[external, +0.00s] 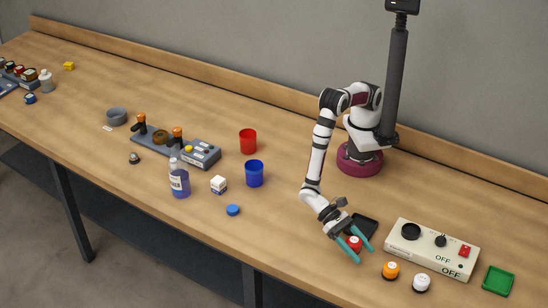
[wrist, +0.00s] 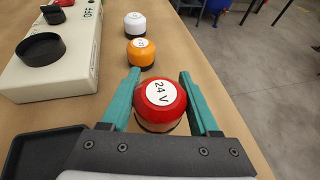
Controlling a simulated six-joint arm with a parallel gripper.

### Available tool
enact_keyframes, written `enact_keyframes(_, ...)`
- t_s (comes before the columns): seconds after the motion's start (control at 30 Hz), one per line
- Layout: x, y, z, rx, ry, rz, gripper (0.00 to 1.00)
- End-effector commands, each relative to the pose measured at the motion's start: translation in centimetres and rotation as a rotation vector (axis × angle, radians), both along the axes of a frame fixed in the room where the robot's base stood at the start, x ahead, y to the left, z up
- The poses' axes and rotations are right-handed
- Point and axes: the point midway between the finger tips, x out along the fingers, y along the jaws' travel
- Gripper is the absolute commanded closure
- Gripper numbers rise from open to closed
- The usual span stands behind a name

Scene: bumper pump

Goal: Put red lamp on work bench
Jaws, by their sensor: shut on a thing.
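The red lamp (wrist: 160,100), a rounded red cap labelled "24 V" on a dark base, sits between the two teal fingers of my gripper (wrist: 160,88) in the wrist view. My gripper is shut on it. In the external view the red lamp (external: 355,243) shows between the fingertips of my gripper (external: 364,254), low at the front of the wooden work bench (external: 300,235). I cannot tell whether the lamp's base touches the bench top.
A black tray (external: 366,224) lies close behind my gripper. The cream control box (external: 425,262), an orange lamp (external: 390,270) and a white lamp (external: 421,283) stand to the right, with a green tray (external: 498,280) beyond. The bench left of my gripper is clear up to a blue cap (external: 233,210).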

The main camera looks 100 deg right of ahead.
Motion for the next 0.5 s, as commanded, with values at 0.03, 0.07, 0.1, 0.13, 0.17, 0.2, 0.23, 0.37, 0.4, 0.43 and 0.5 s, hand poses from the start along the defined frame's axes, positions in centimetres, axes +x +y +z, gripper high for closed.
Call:
enact_keyframes(0.03,-0.2,0.1,-0.9,-0.003,0.003,-0.001,0.96)
enact_keyframes(0.07,-0.2,0.1,-1.6,-0.003,0.003,-0.001,0.96)
enact_keyframes(0.1,-0.2,0.1,-2.5,-0.003,0.003,0.000,0.96)
enact_keyframes(0.13,-0.2,0.1,-3.0,-0.002,0.002,0.000,0.96)
enact_keyframes(0.17,-0.2,0.1,-3.5,-0.003,0.003,-0.001,0.96)
enact_keyframes(0.2,-0.2,0.1,-3.8,-0.001,0.002,0.000,0.96)
enact_keyframes(0.23,-0.1,0.1,-4.0,0.000,0.001,0.000,0.96)
enact_keyframes(0.37,-0.1,0.1,-4.0,0.001,0.000,0.000,0.96)
enact_keyframes(0.4,-0.1,0.1,-4.0,0.000,0.000,0.000,0.96)
enact_keyframes(0.43,-0.1,0.1,-4.0,0.000,0.000,0.000,0.96)
enact_keyframes(0.5,-0.1,0.1,-4.1,0.000,0.000,0.000,0.96)
